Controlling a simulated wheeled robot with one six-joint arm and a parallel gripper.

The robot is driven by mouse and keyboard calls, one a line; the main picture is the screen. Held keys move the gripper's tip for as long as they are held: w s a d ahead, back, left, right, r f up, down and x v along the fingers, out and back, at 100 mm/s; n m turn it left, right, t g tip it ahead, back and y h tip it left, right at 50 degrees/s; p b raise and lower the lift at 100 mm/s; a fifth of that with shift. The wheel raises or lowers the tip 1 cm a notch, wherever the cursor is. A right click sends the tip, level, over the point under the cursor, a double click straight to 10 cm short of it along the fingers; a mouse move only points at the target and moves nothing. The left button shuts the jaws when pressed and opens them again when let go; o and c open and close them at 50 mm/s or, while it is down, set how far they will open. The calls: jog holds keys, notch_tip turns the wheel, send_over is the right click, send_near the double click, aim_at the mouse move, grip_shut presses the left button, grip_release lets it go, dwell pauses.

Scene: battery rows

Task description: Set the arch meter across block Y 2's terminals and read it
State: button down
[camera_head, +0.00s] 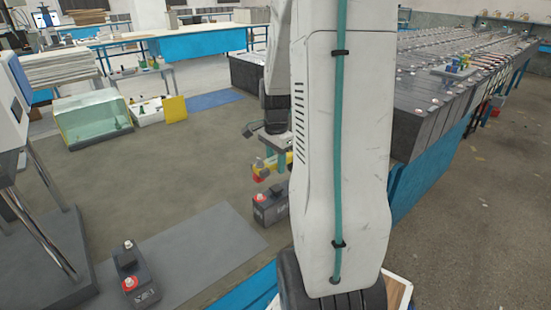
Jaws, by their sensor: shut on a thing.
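My gripper (272,148), partly hidden by my own pale arm link, is shut on a small yellow piece with a red foot, which looks like the arch meter (262,171). It hangs just above a dark battery block (271,208) with a red terminal at its left. I cannot tell whether the red foot touches that terminal. The block's right side is hidden behind my arm. A second dark block (138,280) with a red and a pale terminal stands at the lower left. The labels are too small to read, so I cannot tell which is Y 2. No meter reading shows.
A long row of dark batteries (430,85) on a blue stand fills the right, with small coloured items (456,66) on top. A clear tank (92,120), a white tray (147,110) and a yellow panel (174,109) stand at the left back. Grey floor lies open between.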

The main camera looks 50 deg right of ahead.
send_over(276, 188)
jog(key=shift+w+f, duration=0.1)
jog(key=shift+f, duration=2.35)
jog(key=shift+f, duration=1.2)
jog(key=c, duration=0.8)
grip_release()
jog(key=shift+c, duration=0.2)
notch_tip(276, 188, up, 8)
jog(key=shift+f, duration=0.1)
